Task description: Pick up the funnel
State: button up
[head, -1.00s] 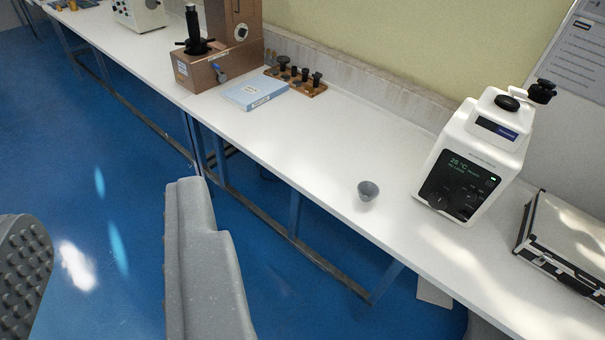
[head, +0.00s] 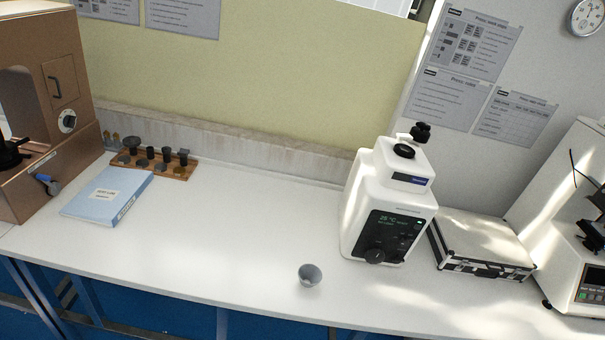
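A small grey funnel (head: 310,276), cup-like in shape, stands on the white bench near its front edge, wide mouth up. It is in the lower middle of the head view, in front and to the left of a white instrument. Nothing touches it. My gripper is not in the head view now, so its fingers and what they hold cannot be seen.
The white instrument (head: 388,205) with a dark display stands right of the funnel. A silver case (head: 480,240) and another tester (head: 570,230) are further right. A blue book (head: 108,194), a wooden rack (head: 155,163) and a brown tester (head: 50,110) are left. The bench between is clear.

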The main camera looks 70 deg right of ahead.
aim_at(311, 274)
jog(key=z, duration=0.45)
jog(key=i, duration=0.85)
jog(key=z, duration=0.7)
